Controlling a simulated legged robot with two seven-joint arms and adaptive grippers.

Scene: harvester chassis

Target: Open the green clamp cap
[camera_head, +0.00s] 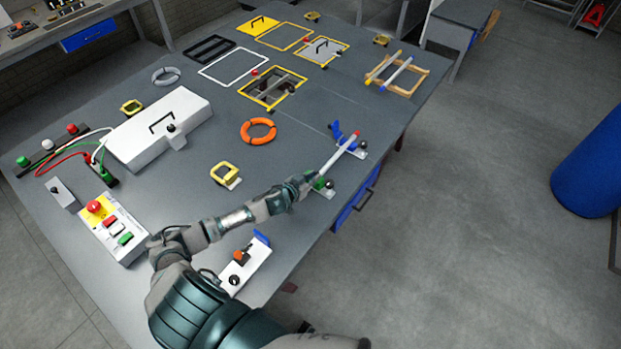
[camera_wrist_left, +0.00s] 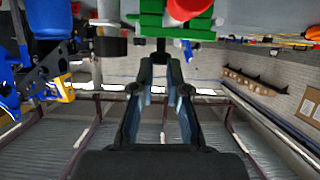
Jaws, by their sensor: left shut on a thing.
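The green clamp (camera_head: 320,183) stands near the right edge of the table, partly hidden by my gripper. In the left wrist view its green body (camera_wrist_left: 165,22) is at the top, with a dark tab below it. My left gripper (camera_head: 307,180) is at the clamp's left side. In the left wrist view, its fingers (camera_wrist_left: 161,62) are closed together on the dark tab of the green clamp cap. A white rod with a red end (camera_head: 338,155) runs from the green clamp to the blue clamp (camera_head: 346,141). My right gripper is out of view.
A white device with a blue part (camera_head: 246,266) is beside my arm. A white box (camera_head: 158,128), a button panel (camera_head: 112,227) and several frames occupy the table.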

